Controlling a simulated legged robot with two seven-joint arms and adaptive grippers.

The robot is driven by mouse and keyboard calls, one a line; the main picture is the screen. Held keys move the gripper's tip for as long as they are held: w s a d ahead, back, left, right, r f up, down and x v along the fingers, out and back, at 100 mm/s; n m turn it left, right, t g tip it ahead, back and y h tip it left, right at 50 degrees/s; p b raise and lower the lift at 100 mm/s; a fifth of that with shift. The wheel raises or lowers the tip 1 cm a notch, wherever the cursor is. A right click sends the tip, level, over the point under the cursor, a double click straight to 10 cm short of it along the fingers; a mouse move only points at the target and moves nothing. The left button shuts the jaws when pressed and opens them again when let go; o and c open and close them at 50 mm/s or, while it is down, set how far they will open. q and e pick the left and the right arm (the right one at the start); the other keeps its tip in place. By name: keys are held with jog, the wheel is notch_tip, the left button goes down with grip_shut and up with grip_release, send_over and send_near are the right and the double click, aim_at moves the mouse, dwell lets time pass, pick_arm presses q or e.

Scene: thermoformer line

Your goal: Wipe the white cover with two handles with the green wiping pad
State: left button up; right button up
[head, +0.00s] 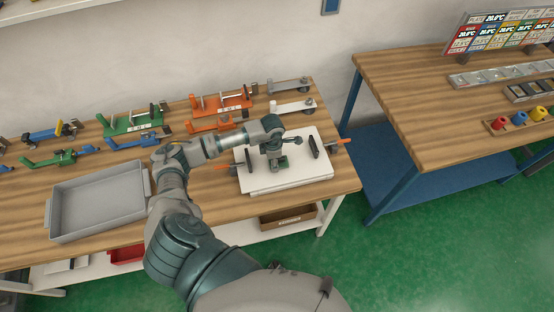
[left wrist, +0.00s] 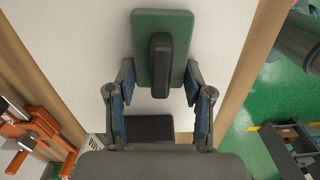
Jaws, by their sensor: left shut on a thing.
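The white cover (head: 262,183) lies flat at the right end of the left table, with a dark upright handle near its left side (head: 249,160) and another near its right side (head: 313,148). My left gripper (head: 273,153) is over the middle of the cover, between the handles. It is shut on the green wiping pad (head: 282,163). In the left wrist view the pad (left wrist: 145,65) has a dark grip bar and shows against the white cover (left wrist: 90,45). A dark handle (left wrist: 150,128) shows below it there. Contact between pad and cover is hard to tell. My right gripper is out of view.
A grey tray (head: 95,200) stands left of my left arm. Orange, green, blue and white clamps (head: 222,105) line the back of the table. A second table (head: 425,105) stands to the right across a gap.

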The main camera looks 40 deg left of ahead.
aim_at(284, 159)
pick_arm(q)
jog(key=shift+s+a, duration=0.95)
jog(key=shift+s, duration=0.2)
jog(key=shift+s+a+f, duration=0.1)
jog(key=shift+s+a, duration=0.4)
jog(key=shift+a, duration=0.05)
jog(key=shift+s+a, duration=0.55)
jog(key=shift+s, duration=0.3)
jog(key=shift+w+d+b, duration=0.6)
jog(key=shift+w+d, duration=0.2)
jog(key=shift+w, duration=0.25)
jog(key=shift+w+d+b, duration=0.6)
jog(key=shift+w+d, duration=0.9)
jog(key=shift+w, duration=0.3)
jog(key=shift+w+d+b, duration=0.75)
jog(key=shift+w+d, duration=0.35)
jog(key=shift+w, duration=0.15)
